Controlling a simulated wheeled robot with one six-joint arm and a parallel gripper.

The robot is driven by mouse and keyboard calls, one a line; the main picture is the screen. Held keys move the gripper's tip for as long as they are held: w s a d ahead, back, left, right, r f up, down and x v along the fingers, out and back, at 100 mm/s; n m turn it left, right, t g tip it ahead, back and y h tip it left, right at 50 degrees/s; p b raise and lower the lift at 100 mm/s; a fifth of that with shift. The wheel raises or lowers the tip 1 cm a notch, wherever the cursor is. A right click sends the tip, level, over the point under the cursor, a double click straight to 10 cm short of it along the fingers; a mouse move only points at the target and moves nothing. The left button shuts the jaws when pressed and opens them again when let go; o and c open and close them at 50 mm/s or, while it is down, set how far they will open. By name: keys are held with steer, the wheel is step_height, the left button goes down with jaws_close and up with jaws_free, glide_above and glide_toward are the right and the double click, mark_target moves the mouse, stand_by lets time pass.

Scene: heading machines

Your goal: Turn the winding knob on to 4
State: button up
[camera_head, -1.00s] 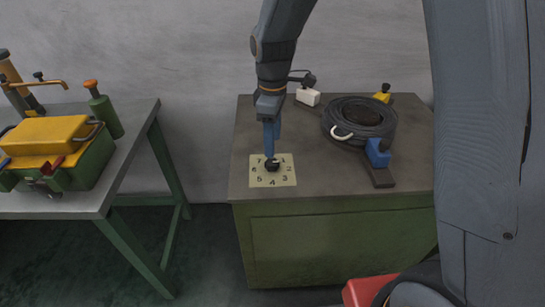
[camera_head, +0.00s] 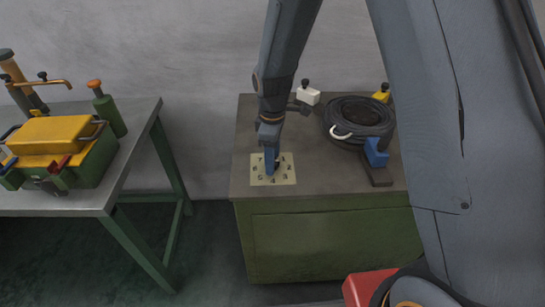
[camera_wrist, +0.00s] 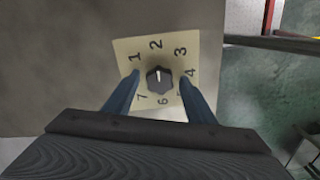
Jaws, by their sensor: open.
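The winding knob (camera_wrist: 160,80) is a small dark knob with a white mark, on a cream dial plate (camera_wrist: 168,50) numbered 1 to 7. In the wrist view the mark points up, roughly at the 2; the 4 is at the right. My gripper (camera_wrist: 160,73) is open, with one blue finger on each side of the knob and visible gaps between. The right finger partly hides the 5. In the head view my gripper (camera_head: 270,173) is down over the dial plate (camera_head: 287,178) and hides most of the knob.
The dial sits near the front left of a green cabinet top (camera_head: 330,185). A black coil (camera_head: 355,112), a blue-handled part (camera_head: 376,152) and a white block (camera_head: 308,96) stand behind and right. A bench (camera_head: 90,200) with a green and yellow machine (camera_head: 55,150) is at left.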

steer(key=c, duration=1)
steer(key=shift+c, duration=0.2)
steer(key=shift+m, duration=0.3)
steer(key=m, duration=0.3)
steer(key=m+p, duration=0.1)
steer(key=m, duration=0.8)
steer(key=shift+r, duration=0.1)
steer(key=shift+a+m+p, duration=0.1)
steer(key=shift+m+p, duration=0.3)
steer(key=shift+m, duration=2.1)
